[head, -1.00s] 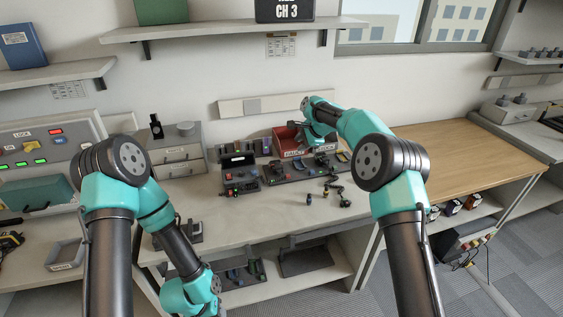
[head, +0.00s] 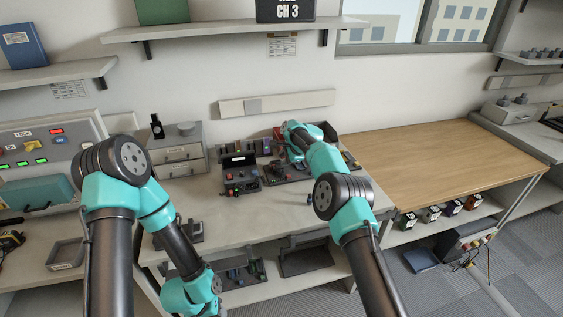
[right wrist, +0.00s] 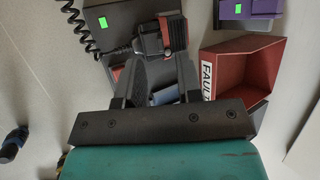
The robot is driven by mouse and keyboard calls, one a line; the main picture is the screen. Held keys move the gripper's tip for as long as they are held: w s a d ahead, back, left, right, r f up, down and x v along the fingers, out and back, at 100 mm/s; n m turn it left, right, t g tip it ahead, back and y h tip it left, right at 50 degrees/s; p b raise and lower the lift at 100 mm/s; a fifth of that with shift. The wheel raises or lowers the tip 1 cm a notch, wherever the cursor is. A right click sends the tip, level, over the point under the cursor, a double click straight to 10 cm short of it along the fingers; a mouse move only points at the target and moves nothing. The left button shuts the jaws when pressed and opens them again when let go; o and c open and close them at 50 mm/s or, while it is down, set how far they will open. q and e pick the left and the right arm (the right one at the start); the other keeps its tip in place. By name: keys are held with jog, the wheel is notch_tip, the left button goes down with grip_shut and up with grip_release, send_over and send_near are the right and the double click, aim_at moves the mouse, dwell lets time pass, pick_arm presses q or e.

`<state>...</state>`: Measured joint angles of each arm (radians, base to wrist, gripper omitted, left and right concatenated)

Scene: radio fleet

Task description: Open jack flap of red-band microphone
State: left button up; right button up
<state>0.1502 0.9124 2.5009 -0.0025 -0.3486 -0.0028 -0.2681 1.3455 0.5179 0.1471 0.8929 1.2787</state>
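A dark microphone with a red band (right wrist: 172,34) lies at the top of the right wrist view, its black coiled cord running off to the left. My right gripper (right wrist: 160,66) has its two dark fingers apart, just below the microphone. A small blue piece (right wrist: 165,96) shows between the fingers, lower down. I cannot make out the jack flap or any contact with the microphone. In the head view my right gripper (head: 298,152) is over the back of the bench, and my arm hides what is under it. My left arm hangs low at the left, its fingertips out of sight.
A red bin labelled FAULT (right wrist: 240,72) stands close to the right of the gripper. A purple device (right wrist: 250,8) is beyond it. A dark unit with red buttons (head: 240,175) sits left of the gripper. The wooden table (head: 430,155) at the right is clear.

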jog(key=shift+x, duration=1.4)
grip_shut()
